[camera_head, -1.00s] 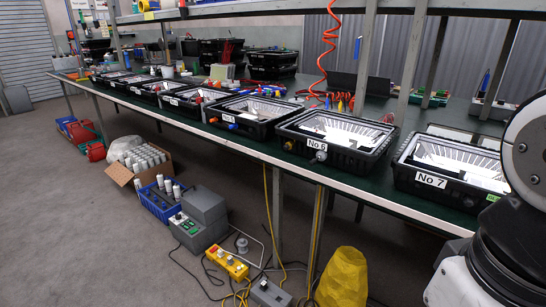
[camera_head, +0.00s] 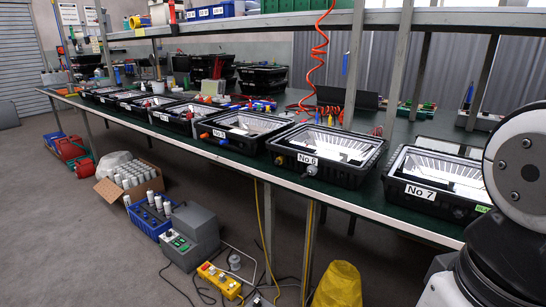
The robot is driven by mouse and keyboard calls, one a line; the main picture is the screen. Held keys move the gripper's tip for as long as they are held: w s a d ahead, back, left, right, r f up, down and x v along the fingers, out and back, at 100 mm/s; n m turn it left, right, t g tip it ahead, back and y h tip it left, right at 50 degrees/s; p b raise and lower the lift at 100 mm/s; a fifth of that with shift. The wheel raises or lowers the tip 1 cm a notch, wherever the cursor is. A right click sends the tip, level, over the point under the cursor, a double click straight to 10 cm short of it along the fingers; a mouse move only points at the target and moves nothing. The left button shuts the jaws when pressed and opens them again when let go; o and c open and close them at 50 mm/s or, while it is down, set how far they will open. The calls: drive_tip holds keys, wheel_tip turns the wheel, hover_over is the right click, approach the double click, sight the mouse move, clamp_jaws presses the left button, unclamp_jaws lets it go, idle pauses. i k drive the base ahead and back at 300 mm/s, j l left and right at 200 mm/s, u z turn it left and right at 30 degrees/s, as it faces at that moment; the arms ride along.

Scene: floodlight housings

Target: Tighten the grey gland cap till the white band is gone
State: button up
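Black floodlight housings stand in a row on the green bench. The white band is too small to make out. The housing labelled No 7 (camera_head: 447,180) is nearer on the right, with a dark fitting (camera_head: 458,212) on its front. The No 5 housing (camera_head: 242,130) has an orange cap (camera_head: 204,136) at its front left. My gripper is out of view; only a link of my arm shows at the right edge.
The bench front edge (camera_head: 352,207) runs across the view, with a shelf on posts above it. A red coiled hose (camera_head: 318,50) hangs over the bench. Below are a yellow sack (camera_head: 338,285), a grey machine (camera_head: 190,238), cables, a blue crate and a carton. Open floor lies left.

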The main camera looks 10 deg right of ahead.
sight(314, 169)
drive_tip(key=j+z, duration=0.65)
drive_tip(key=z, duration=0.15)
drive_tip(key=i, duration=0.05)
